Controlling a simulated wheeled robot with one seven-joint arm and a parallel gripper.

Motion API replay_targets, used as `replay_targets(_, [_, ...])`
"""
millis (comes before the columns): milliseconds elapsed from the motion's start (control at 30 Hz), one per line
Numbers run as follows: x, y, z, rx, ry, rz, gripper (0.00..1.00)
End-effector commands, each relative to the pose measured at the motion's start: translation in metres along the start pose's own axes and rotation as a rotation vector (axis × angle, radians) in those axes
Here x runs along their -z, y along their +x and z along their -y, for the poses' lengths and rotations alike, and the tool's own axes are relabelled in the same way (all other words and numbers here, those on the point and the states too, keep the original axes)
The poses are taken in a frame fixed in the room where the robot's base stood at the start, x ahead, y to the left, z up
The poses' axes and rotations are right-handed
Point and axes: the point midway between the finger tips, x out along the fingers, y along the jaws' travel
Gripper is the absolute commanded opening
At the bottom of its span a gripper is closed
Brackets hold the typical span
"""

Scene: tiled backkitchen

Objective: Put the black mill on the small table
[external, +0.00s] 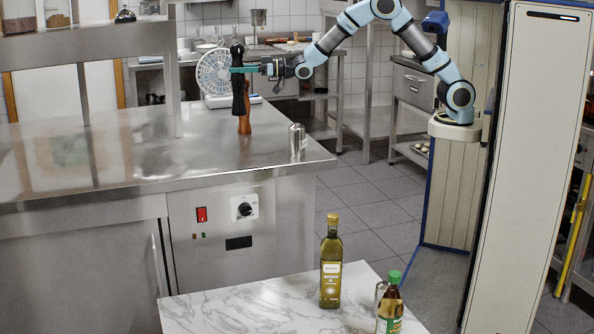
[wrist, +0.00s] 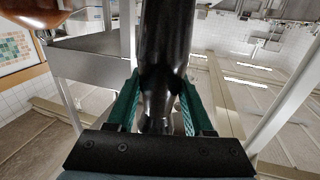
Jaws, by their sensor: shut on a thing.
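The black mill (external: 238,92) is upright between the jaws of my gripper (external: 240,70), over the steel counter. Its lower end looks to be above the counter top. My gripper is shut on its upper part; in the wrist view the dark mill (wrist: 166,45) fills the space between the green fingers (wrist: 157,100). The small table (external: 260,305) has a white marble top and stands at the front, lower and apart from the mill.
A brown mill (external: 244,122) stands right behind the black one, partly hidden. A fan (external: 213,72) is close by. A metal shaker (external: 297,141) stands near the counter's right corner. An oil bottle (external: 331,270) and a green-capped bottle (external: 390,308) stand on the small table; its left part is clear.

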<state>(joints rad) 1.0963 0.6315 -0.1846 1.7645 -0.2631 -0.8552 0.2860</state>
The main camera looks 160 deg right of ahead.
Motion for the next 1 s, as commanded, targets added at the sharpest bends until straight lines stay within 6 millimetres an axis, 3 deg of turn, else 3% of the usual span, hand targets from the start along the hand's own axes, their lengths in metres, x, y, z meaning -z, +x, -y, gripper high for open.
replay_targets(267, [0.049, 0.0, 0.0, 0.0, -0.001, -0.007, 0.0])
replay_targets(533, [0.051, 0.016, 0.057, 0.131, -0.003, -0.006, 0.0])
replay_targets(633, [0.053, 0.021, 0.088, 0.204, -0.003, -0.007, 0.0])
replay_targets(767, [0.055, 0.027, 0.144, 0.332, -0.004, -0.008, 0.0])
replay_targets(1000, [0.059, 0.018, 0.269, 0.612, -0.006, -0.009, 0.0])
